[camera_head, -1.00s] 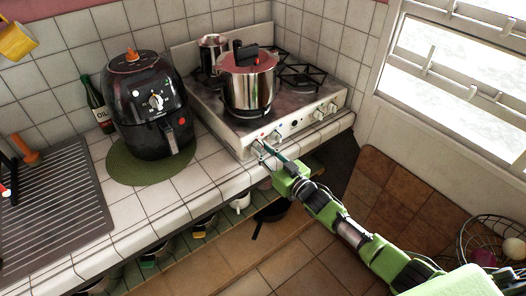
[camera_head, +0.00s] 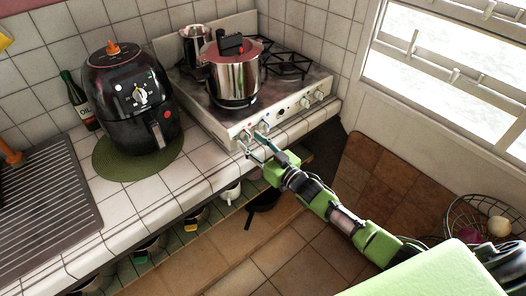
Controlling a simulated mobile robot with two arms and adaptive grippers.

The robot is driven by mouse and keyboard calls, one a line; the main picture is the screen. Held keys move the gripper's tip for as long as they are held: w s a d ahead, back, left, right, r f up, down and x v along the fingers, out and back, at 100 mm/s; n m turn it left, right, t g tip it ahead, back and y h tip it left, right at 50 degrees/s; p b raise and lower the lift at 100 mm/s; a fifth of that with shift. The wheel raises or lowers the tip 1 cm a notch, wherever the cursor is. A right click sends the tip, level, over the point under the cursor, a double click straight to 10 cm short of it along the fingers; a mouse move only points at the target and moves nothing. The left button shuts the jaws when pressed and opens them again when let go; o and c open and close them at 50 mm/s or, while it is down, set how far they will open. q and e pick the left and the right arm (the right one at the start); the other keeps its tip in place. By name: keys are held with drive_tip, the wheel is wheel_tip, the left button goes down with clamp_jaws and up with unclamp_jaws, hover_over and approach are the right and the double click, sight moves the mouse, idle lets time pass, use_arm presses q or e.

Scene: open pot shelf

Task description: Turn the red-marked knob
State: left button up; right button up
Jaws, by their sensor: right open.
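The stove (camera_head: 225,128) stands on the tiled counter with a row of knobs on its pale front panel. The leftmost knob (camera_head: 244,136) and its neighbour (camera_head: 264,126) are at the left end. A tiny reddish spot seems to show on the panel near them, but it is too small to tell clearly which knob it marks. My right gripper (camera_head: 255,143) is open in front of these two left knobs, its thin fingers apart and pointing at the panel. Contact with a knob cannot be made out. My left gripper is out of view.
A steel pot (camera_head: 235,82) with a reddish lid and a smaller pot (camera_head: 195,45) stand on the stove. A black air fryer (camera_head: 128,100) sits on a green mat (camera_head: 108,166) to the left, beside an oil bottle (camera_head: 78,100). A wire basket (camera_head: 470,215) is at the lower right.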

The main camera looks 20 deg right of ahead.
drive_tip(key=v, duration=1.1)
drive_tip(key=shift+s, duration=0.1)
drive_tip(key=s+d+f+m+g+h+b, duration=0.1)
drive_tip(key=s+d+f+g+h, duration=0.15)
drive_tip(key=s+f, duration=0.65)
drive_tip(key=s+d+f+g+h, duration=0.1)
drive_tip(key=s+f+g, duration=0.15)
drive_tip(key=f, duration=1.25)
drive_tip(key=s+d+f+m+g+h+b, duration=0.1)
drive_tip(key=s+d+f+g+h, duration=0.3)
drive_tip(key=f, duration=0.8)
drive_tip(key=s+a+f+g, duration=0.2)
drive_tip(key=s+f, duration=0.3)
drive_tip(key=s, duration=0.6)
drive_tip(key=s+a+f+g+y+b, duration=0.1)
drive_tip(key=s+a+f+g, duration=0.1)
drive_tip(key=s+f, duration=0.4)
drive_tip(key=s+a+f+g, duration=0.3)
drive_tip(key=s+f, duration=0.2)
drive_tip(key=s, duration=1.1)
drive_tip(key=shift+s+a+f+n, duration=0.2)
drive_tip(key=shift+s+a+n, duration=0.1)
drive_tip(key=shift+s+a, duration=0.1)
